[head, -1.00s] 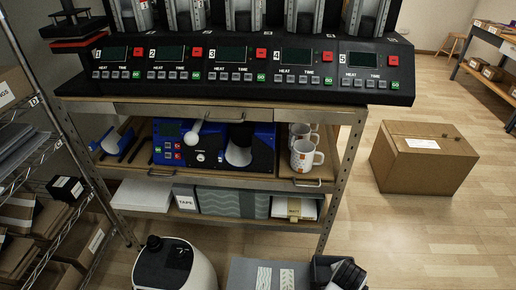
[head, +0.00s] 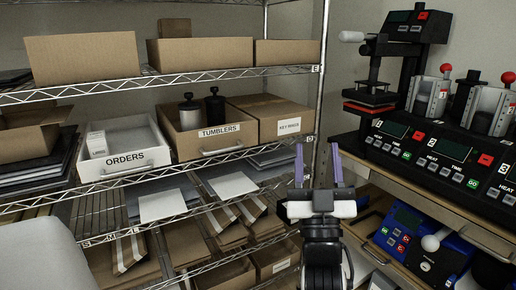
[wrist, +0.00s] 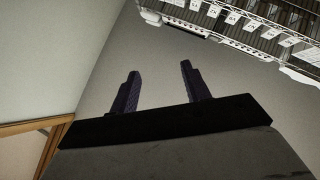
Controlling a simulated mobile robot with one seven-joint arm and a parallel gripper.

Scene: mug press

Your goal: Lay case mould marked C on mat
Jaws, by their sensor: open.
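My gripper (head: 318,168) is open and empty, raised in front of the wire shelving at the right of centre in the head view. Its two purple fingers point upward and stand apart. In the wrist view the fingers (wrist: 158,92) show dark against a plain wall, with nothing between them. I cannot make out a case mould marked C or a mat for it in either view.
Wire shelving (head: 200,160) holds an ORDERS tray (head: 125,158), a TUMBLERS box (head: 215,140), a KEY RINGS box (head: 285,125) and cartons. At right, a bench carries a numbered press row (head: 440,160) and a small press (head: 375,95); a blue machine (head: 405,235) sits below.

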